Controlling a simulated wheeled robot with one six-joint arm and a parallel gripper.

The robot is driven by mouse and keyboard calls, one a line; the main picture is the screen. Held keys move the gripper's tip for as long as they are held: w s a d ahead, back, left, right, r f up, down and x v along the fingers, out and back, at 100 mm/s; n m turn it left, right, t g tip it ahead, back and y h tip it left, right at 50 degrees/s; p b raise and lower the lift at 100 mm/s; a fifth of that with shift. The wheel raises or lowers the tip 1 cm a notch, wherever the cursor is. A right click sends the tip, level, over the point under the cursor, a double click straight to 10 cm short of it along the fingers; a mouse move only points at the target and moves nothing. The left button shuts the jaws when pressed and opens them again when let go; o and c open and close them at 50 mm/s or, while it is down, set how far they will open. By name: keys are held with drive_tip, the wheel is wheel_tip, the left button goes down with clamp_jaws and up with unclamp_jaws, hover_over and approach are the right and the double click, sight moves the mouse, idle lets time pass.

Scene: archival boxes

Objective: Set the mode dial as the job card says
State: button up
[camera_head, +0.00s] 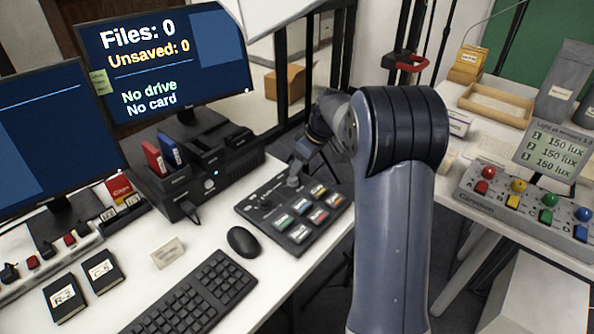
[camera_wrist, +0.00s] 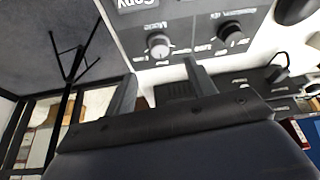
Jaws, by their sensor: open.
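The mode dial (camera_wrist: 158,45) is a round grey knob on a dark panel, below the printed word "Mode" in the wrist view. It carries a pale pointer mark, but its setting is too small to read. My gripper (camera_wrist: 160,72) is open, with its two fingers at the panel's edge and the dial just beyond the gap between them. Nothing is between the fingers. In the head view, my gripper (camera_head: 293,178) hangs over the back of the button panel (camera_head: 256,222), hiding part of it.
A second knob (camera_wrist: 226,30) sits close beside the mode dial. The panel carries several coloured buttons. A mouse (camera_head: 243,241), a keyboard (camera_head: 190,297) and a black drive dock (camera_head: 205,170) stand nearby. A monitor (camera_head: 165,60) reads "No drive, No card".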

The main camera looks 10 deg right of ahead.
sight(293, 178)
drive_tip(key=v, duration=0.3)
drive_tip(key=shift+d+r, duration=0.1)
drive_tip(key=shift+r, duration=0.2)
drive_tip(key=x, duration=1)
drive_tip(key=shift+f, duration=0.35)
